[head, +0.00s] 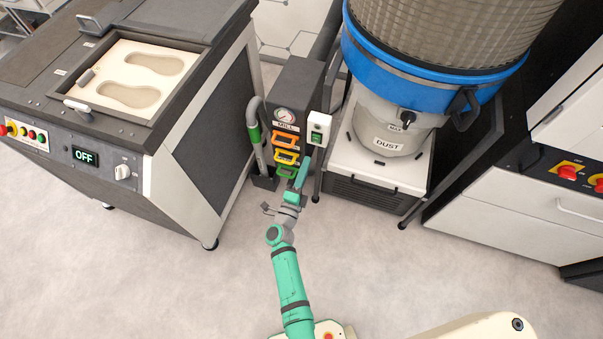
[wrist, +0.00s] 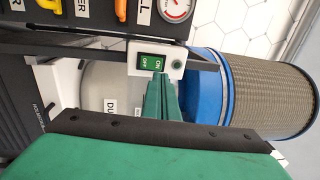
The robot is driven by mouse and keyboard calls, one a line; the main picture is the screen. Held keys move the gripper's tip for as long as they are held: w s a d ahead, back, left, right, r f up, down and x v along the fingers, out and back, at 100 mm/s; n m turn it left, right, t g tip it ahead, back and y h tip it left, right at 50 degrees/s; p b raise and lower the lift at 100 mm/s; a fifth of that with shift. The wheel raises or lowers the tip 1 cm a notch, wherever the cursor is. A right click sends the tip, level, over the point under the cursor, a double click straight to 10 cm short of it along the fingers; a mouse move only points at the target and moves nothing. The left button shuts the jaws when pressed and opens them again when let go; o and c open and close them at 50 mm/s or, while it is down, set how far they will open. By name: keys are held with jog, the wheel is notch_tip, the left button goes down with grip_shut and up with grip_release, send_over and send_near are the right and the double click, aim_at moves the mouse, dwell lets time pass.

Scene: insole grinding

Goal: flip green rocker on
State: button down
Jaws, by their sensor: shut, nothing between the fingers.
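The green rocker (head: 316,139) is set in a white switch box (head: 319,122) beside the dark MILL panel. Which way the rocker is tilted is unclear.
The MILL panel (head: 292,88) with a gauge and coloured handles stands left of the switch box. A blue-banded DUST collector (head: 393,118) stands at right. A grinding machine (head: 95,130) with an OFF display and insole-shaped recesses is at left. The floor in front is clear.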

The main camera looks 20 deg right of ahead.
aim_at(316, 137)
jog(key=x, duration=0.6)
jog(key=shift+w+d, duration=0.25)
jog(key=shift+d, duration=0.15)
jog(key=shift+w+d+r, duration=0.15)
jog(key=shift+w+d, duration=0.05)
jog(key=shift+w, duration=0.3)
jog(key=shift+w, duration=0.1)
